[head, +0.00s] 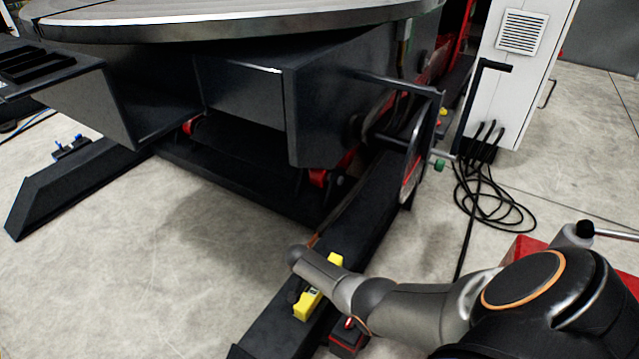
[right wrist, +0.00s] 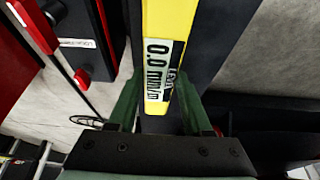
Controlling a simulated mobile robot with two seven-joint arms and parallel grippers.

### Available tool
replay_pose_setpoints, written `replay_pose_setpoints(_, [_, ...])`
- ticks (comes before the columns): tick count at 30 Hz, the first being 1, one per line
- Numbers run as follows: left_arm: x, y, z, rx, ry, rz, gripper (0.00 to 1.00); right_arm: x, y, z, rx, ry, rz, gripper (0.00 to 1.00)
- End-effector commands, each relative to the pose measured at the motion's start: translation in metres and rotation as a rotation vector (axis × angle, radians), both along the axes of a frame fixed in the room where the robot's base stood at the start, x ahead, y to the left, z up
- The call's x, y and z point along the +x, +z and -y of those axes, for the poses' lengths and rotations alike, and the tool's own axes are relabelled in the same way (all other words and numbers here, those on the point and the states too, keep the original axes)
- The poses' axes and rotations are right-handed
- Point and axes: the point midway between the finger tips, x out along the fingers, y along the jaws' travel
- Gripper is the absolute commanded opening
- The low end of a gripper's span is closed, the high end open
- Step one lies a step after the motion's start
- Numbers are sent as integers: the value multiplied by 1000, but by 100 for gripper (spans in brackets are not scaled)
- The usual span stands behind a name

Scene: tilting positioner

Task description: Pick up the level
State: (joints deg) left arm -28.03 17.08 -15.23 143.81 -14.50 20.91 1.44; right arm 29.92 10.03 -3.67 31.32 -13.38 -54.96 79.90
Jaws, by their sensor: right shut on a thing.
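The level (head: 305,306) is a yellow bar in the head view, on or just over the dark base beam of the positioner. It also shows in the right wrist view (right wrist: 172,22), with a display reading "0.0 mm/m". My right gripper (right wrist: 160,90) has its two green fingers on either side of the level's near end, shut on it. In the head view my right arm covers the middle of the level and hides the fingers. I cannot tell whether the level touches the beam. My left gripper is out of view.
The positioner's dark beam (head: 375,215) runs under the level, with a hand crank (head: 418,150) farther along it. The round table (head: 230,22) is above. A white cabinet (head: 520,75) and coiled black cables (head: 485,200) stand at the right.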

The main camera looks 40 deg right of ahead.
Motion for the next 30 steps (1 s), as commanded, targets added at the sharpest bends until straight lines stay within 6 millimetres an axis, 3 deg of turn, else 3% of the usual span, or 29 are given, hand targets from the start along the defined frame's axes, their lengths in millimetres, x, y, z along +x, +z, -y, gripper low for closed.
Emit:
replay_pose_setpoints(1, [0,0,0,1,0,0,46,0,0,0,0,0,0,37])
replay_pose_setpoints(11, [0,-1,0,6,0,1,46,0,0,0,0,0,0,0])
replay_pose_setpoints(30, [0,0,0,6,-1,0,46,1,1,0,0,1,2,0])
